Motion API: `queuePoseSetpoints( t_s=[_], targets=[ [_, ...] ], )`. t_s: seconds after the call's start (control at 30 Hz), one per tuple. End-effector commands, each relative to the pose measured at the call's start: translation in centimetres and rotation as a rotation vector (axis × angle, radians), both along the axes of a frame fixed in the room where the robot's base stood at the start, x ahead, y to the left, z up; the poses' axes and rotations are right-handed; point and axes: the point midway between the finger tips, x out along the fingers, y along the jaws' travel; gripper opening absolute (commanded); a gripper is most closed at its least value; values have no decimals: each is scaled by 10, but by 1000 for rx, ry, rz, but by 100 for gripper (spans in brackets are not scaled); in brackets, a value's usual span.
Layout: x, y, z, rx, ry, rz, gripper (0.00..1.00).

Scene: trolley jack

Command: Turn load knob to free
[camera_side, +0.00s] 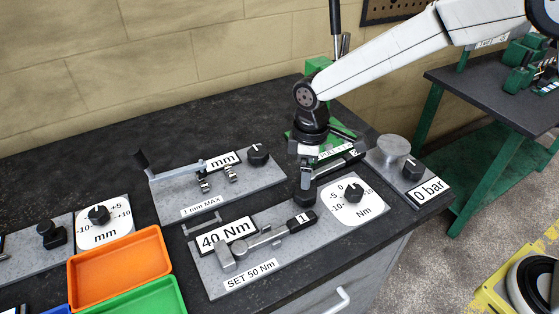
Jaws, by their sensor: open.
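Several black knobs show, and no label that I can read marks one as the load knob or marks free. My gripper (306,178) points down, open, right above a black knob (304,196) at the back of the torque plate (222,283). Whether the fingers are around this knob or only over it I cannot tell. The knob's pointer is hidden. Another black knob (353,193) with a white mark sits on the Nm dial (350,212). A third knob (413,169) is beside the "0 bar" label (428,190).
A lever-type tool (266,238) lies in front of my gripper near the "40 Nm" label (226,234). The mm plate (180,208) with a knob (258,154) is at left. Orange (118,269) and green (150,298) trays are at front left. A metal cylinder (393,148) stands at right.

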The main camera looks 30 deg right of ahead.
Motion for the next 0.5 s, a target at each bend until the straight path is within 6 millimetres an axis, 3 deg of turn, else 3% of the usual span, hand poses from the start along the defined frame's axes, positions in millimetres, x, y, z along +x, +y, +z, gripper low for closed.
queuePoseSetpoints(
  t_s=[0.5],
  targets=[
    [0, 0, 10, 0, -1, 0, 100]
  ],
)
